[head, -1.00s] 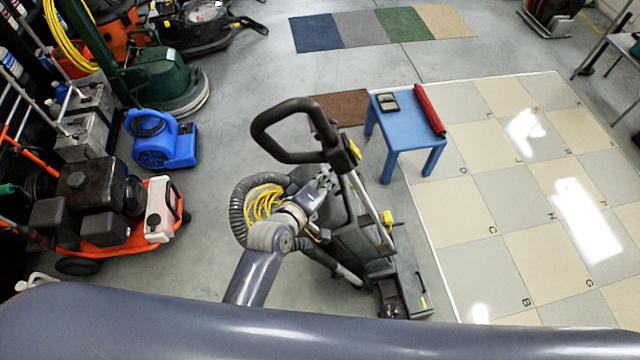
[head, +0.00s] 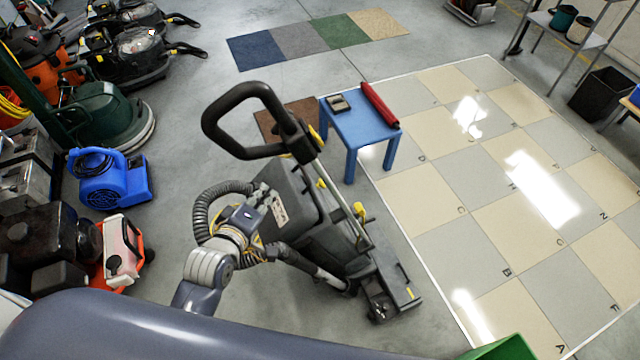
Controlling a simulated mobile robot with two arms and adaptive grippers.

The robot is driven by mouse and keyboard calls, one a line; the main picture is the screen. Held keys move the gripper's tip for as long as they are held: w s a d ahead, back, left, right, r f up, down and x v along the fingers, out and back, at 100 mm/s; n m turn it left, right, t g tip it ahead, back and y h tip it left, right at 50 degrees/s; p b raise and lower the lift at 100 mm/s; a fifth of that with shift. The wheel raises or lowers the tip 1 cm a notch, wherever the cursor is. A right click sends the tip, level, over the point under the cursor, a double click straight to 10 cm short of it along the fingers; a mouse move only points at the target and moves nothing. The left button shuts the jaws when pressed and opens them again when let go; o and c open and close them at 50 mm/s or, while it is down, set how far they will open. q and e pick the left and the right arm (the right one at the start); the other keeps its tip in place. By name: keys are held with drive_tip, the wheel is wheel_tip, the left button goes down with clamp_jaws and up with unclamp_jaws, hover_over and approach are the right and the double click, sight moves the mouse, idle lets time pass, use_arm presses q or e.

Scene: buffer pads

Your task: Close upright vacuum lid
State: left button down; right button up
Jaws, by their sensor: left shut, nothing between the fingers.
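The dark grey upright vacuum (head: 335,240) stands on the concrete floor in the middle of the head view, with its black loop handle (head: 213,118) leaning up to the left. A dark panel (head: 303,192) that looks like its lid shows on the upper body, with a pale label beside my gripper. I cannot tell how far the lid stands from the body. My left gripper (head: 270,191) is shut and empty at the left side of this panel. Whether it touches is unclear. The gripper and wrist hide part of the hose and yellow cord. My right gripper is out of view.
A blue table (head: 361,124) with a red roll (head: 380,105) stands behind the vacuum, near a brown mat (head: 280,122). A blue blower (head: 110,180) and an orange-framed machine (head: 140,250) stand left. Checkered floor tiles (head: 480,215) are clear on the right.

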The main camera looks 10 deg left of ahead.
sight(307, 178)
use_arm(q)
drive_tip(key=p+x, duration=0.1)
drive_tip(key=x, duration=0.9)
drive_tip(key=shift+w+f, duration=0.15)
drive_tip(key=shift+w, duration=0.15)
drive_tip(key=shift+w+d+f+p, duration=0.35)
drive_tip(key=shift+w+d+f, duration=0.1)
drive_tip(key=shift+d+f, duration=0.3)
drive_tip(key=shift+w+d+f, duration=0.2)
drive_tip(key=shift+d, duration=0.25)
drive_tip(key=shift+w+d+f, duration=0.1)
drive_tip(key=shift+w+d+f+b, duration=0.35)
drive_tip(key=shift+w+d+f, duration=0.05)
drive_tip(key=shift+d, duration=0.2)
drive_tip(key=shift+w+d+f+b, duration=0.3)
drive_tip(key=shift+w+d+f, duration=0.1)
drive_tip(key=shift+d, duration=0.2)
drive_tip(key=shift+w+d+f+b, duration=0.35)
drive_tip(key=shift+d+f, duration=0.1)
drive_tip(key=shift+d, duration=0.1)
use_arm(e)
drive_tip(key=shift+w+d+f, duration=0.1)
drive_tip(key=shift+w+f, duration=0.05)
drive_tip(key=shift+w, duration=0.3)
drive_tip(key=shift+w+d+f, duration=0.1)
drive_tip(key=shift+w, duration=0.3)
